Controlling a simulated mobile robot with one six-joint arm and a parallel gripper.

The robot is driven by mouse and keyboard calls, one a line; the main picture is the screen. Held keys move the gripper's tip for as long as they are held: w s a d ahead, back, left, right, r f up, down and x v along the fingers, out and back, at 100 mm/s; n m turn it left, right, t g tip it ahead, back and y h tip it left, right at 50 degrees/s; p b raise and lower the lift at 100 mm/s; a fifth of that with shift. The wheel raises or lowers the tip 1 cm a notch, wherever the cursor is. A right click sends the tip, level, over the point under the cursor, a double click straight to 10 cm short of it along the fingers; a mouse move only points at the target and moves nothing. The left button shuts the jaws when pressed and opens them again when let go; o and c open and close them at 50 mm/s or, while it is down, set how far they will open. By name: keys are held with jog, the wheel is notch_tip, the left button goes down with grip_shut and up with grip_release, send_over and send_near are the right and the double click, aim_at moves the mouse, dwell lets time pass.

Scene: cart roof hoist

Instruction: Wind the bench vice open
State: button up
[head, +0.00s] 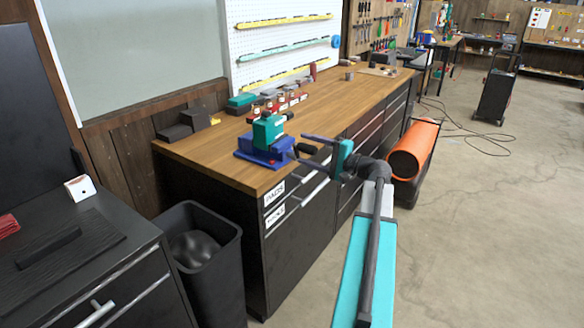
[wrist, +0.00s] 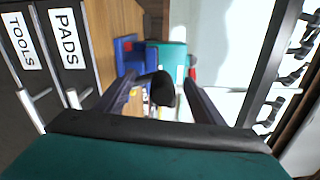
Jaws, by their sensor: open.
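The bench vice (head: 266,134) has a teal body on a blue base and stands at the near front edge of the wooden workbench. A dark rounded handle part (head: 306,149) sticks out from its front. My gripper (head: 301,147) is open in front of the vice, its fingers pointing at it. In the wrist view the dark handle end (wrist: 163,88) shows between the two spread fingers (wrist: 160,82), and I cannot tell whether either finger touches it. The vice body (wrist: 168,58) is behind it, partly hidden. The vice jaw gap cannot be made out.
The workbench top (head: 330,92) carries red and teal items behind the vice. Drawers labelled PADS and TOOLS (wrist: 22,40) are below. A black bin (head: 208,230) stands at the bench's near end, and an orange cylinder (head: 418,145) lies right of it. The floor at right is mostly clear.

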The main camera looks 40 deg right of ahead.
jog(key=shift+s, duration=0.15)
jog(key=v, duration=0.8)
jog(key=shift+s+b, duration=0.35)
dwell(0.6)
jog(key=shift+w, duration=0.1)
dwell(0.4)
